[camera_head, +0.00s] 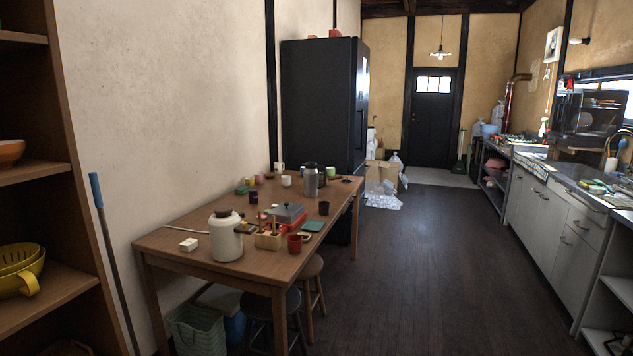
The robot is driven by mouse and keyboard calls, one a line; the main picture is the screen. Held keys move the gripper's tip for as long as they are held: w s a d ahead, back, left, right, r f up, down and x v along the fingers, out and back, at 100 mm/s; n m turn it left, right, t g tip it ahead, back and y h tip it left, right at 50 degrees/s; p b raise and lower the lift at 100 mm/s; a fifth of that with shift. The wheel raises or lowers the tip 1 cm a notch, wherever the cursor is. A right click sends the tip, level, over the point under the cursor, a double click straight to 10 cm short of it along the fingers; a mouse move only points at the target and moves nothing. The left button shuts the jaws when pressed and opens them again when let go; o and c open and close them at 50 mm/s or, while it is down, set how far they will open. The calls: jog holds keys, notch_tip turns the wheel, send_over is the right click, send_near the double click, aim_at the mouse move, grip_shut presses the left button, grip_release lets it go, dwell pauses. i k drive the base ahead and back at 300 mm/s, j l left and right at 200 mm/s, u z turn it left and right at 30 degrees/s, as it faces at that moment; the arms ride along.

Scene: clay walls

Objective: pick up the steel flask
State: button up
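A grey metallic flask (311,180), which looks like the steel flask, stands upright on the wooden table (180,240), toward its far half. A dark cup (324,207) stands in front of it, and a white mug (286,181) stands to its left. A larger cream-coloured jug (225,236) with a dark top stands at the near end of the table. My gripper is not in view.
A grey and red box-shaped item (288,216), a red cup (295,243) and a small wooden holder (268,240) crowd the table's middle. Stools (312,268) stand under its right edge. The dark floor (430,270) to the right is clear up to the counter (560,205).

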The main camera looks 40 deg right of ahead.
aim_at(311, 187)
jog(key=i+l+z, duration=0.8)
jog(key=z, duration=0.15)
jog(key=i+l+z, duration=0.15)
jog(key=i+z, duration=0.8)
jog(key=i+u, duration=0.1)
jog(key=i, duration=0.55)
jog(key=i+l+u, duration=0.1)
jog(key=i, duration=0.6)
jog(key=i+u, duration=0.4)
jog(key=i+l+u, duration=0.15)
jog(key=u, duration=0.25)
jog(key=i+l+u, duration=0.2)
jog(key=u, duration=0.2)
jog(key=i+l+u, duration=0.35)
jog(key=j+z, duration=0.1)
jog(key=j, duration=0.2)
jog(key=i+j, duration=0.15)
jog(key=j, duration=0.15)
jog(key=z, duration=0.05)
